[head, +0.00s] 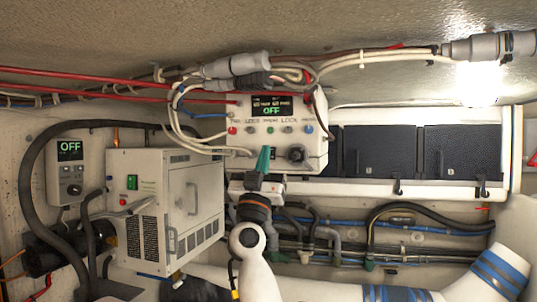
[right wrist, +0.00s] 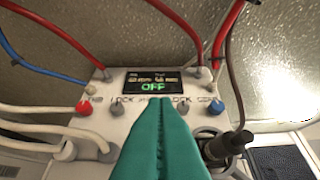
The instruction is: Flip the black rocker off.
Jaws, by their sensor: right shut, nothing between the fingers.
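A white control box (head: 285,143) hangs under the pipes in the middle of the head view; its screen (head: 271,106) reads OFF in green. A row of small coloured knobs or buttons runs below the screen. A black round knob-like part (head: 296,154) sits at its lower right; it also shows in the right wrist view (right wrist: 228,145). I cannot make out a black rocker for certain; the fingers hide part of the panel. My right gripper (head: 264,152), with teal fingers, is shut and empty in front of the lower panel. In the right wrist view its tips (right wrist: 155,103) overlap the button row; contact cannot be told. My left gripper is out of view.
A white cabinet (head: 190,200) with a green switch stands to the left. A small box with an OFF screen (head: 70,150) hangs further left. Cables and hoses crowd around the control box. Dark panels (head: 380,150) line the right.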

